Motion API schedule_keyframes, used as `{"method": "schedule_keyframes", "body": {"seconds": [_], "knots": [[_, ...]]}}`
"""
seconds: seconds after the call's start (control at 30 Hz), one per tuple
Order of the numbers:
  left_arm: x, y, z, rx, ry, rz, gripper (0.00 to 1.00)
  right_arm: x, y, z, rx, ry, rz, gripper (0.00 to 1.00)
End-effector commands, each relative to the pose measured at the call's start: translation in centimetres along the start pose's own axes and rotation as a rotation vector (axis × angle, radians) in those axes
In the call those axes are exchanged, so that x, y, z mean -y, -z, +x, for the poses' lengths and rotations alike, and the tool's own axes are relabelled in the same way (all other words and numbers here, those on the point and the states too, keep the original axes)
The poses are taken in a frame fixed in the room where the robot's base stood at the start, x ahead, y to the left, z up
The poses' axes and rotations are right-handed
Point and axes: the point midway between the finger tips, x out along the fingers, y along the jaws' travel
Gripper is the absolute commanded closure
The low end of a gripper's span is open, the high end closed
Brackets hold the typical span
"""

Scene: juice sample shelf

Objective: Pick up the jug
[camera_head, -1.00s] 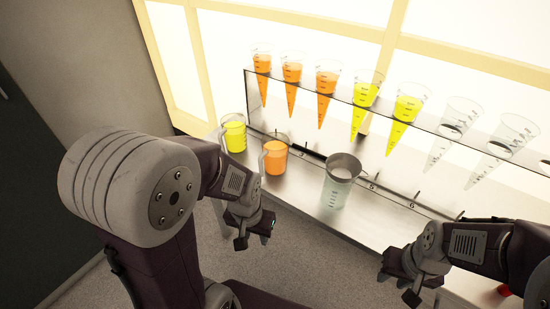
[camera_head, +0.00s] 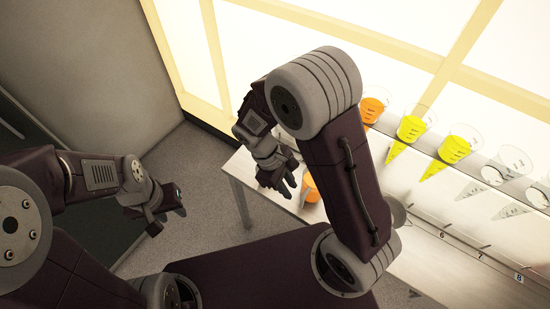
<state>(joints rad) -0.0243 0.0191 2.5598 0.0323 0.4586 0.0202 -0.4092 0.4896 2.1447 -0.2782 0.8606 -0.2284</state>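An orange-filled jug (camera_head: 310,189) stands on the shelf table, mostly hidden behind my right arm. A grey-rimmed clear jug (camera_head: 398,213) is also partly hidden by that arm, to the right. The yellow-filled jug cannot be seen. My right gripper (camera_head: 276,186) points down near the table's left end, just left of the orange jug. Its fingers look apart, and I see nothing clearly held. My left gripper (camera_head: 168,220) is open and empty, over the floor to the left, well away from the jugs.
The grey floor (camera_head: 205,165) left of the table is free. Bright panels stand behind.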

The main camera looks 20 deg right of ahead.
Motion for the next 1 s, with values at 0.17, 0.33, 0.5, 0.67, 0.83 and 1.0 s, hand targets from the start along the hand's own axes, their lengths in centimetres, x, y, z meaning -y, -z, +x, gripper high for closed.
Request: {"method": "schedule_keyframes", "body": {"seconds": [0.17, 0.33, 0.5, 0.67, 0.83, 1.0], "knots": [[0.0, 0.0, 0.1, 0.001, 0.0, 0.001, 0.64, 0.0, 0.0, 0.1, 0.006, -0.003, -0.009, 0.76], [0.0, -0.1, 0.8, 0.001, 0.0, 0.001, 0.64, 0.1, 0.0, 3.2, 0.01, 0.001, -0.007, 0.76], [0.0, -0.2, 1.4, 0.001, 0.0, 0.0, 0.64, 0.0, 0.0, 6.2, 0.007, 0.0, -0.005, 0.76], [0.0, -0.2, 1.4, 0.0, 0.0, 0.0, 0.64, 0.0, 0.0, 6.9, 0.004, -0.001, -0.005, 0.76], [0.0, -0.2, 2.1, 0.0, 0.0, 0.0, 0.64, -0.2, 0.0, 9.1, 0.008, 0.002, -0.005, 0.76], [0.0, -0.3, 2.8, 0.0, 0.0, 0.0, 0.64, -0.3, 0.0, 11.8, 0.006, 0.0, -0.006, 0.76]]}}
